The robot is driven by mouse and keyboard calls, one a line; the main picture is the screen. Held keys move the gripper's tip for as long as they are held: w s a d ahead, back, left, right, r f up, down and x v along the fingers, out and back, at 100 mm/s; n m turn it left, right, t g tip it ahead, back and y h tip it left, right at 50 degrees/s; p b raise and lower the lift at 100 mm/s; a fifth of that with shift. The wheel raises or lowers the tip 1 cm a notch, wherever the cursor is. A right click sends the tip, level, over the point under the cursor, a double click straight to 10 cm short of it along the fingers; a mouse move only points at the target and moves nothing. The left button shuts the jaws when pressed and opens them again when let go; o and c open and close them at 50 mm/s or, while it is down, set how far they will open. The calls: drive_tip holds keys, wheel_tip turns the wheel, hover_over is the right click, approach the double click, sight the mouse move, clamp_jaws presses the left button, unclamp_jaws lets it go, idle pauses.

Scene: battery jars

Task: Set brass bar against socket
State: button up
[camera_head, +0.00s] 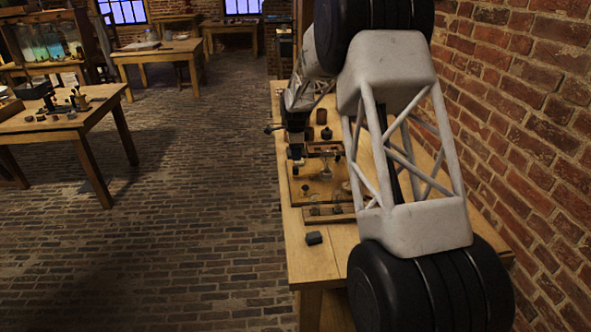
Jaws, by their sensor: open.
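My gripper (297,156) points down at the left edge of the wooden workbench (300,262), above the far end of a wooden board (300,194). It is open, and I see nothing held in it. Small brass-coloured parts sit on the board, among them a small upright piece (326,172). At this size I cannot tell which of them is the brass bar or which is the socket. My own arm covers the right part of the board and bench.
A dark block (314,238) lies near the bench's front left. A dark jar (321,117) stands behind the board. A brick wall (530,120) runs along the right. Another table (70,125) with small items stands apart at the left, across open brick floor (190,220).

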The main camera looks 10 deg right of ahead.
sight(296, 168)
drive_tip(key=shift+f, duration=0.15)
drive_tip(key=shift+f, duration=3.75)
clamp_jaws()
